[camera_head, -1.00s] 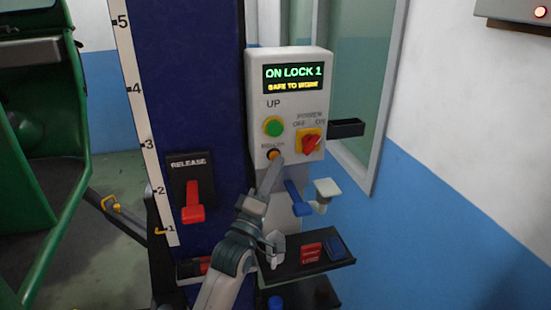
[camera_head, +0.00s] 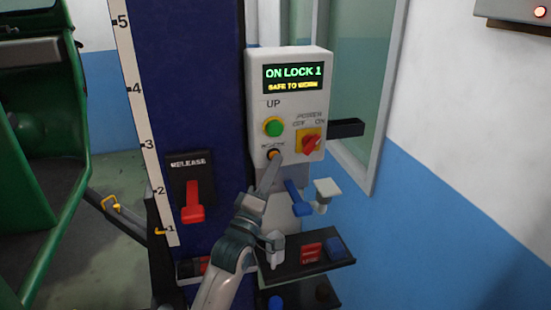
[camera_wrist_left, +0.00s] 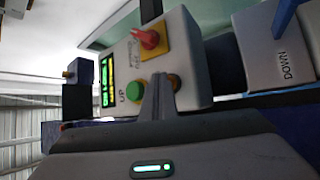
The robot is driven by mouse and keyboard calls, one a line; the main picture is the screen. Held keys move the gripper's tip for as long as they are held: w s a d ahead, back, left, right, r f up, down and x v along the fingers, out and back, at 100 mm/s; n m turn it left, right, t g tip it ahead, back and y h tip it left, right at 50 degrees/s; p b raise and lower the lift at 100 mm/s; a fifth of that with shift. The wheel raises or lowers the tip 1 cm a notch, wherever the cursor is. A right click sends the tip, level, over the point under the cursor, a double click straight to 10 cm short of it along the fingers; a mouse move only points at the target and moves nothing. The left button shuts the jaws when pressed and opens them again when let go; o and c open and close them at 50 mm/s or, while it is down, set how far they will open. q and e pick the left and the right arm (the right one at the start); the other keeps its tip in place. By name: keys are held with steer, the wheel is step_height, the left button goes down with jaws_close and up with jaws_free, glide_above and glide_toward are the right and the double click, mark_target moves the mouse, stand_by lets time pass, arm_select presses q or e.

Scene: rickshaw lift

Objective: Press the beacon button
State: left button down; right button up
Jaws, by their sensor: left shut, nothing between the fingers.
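The beacon button (camera_head: 273,154) is a small orange button in a dark ring, low on the white control box (camera_head: 255,90). My left gripper (camera_head: 272,164) is shut and empty, its fingertips right at the button's lower edge. I cannot tell whether they touch it. In the left wrist view the shut fingers (camera_wrist_left: 158,90) reach up to the box and cover part of the beacon button (camera_wrist_left: 175,83). The box's screen (camera_head: 293,78) reads "ON LOCK 1" and "SAFE TO WORK". My right gripper is not in view.
A green UP button (camera_head: 273,127) and red power switch (camera_head: 310,144) sit close above the beacon button. A blue lever (camera_head: 298,198) and a dark shelf (camera_head: 285,262) are below. A red release lever (camera_head: 194,202) is on the blue column (camera_head: 185,80). A green rickshaw (camera_head: 40,150) stands left.

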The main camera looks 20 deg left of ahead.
arm_select(q)
steer(key=shift+s+d, duration=0.1)
steer(key=shift+s+d+p, duration=0.4)
steer(key=shift+s, duration=0.25)
steer(key=shift+s, duration=0.1)
stand_by(0.3)
steer(key=s+d+p, duration=0.1)
steer(key=s, duration=0.1)
steer(key=s+d, duration=0.1)
steer(key=s, duration=0.1)
steer(key=shift+d+p, duration=0.35)
steer(key=shift+d, duration=0.05)
stand_by(0.6)
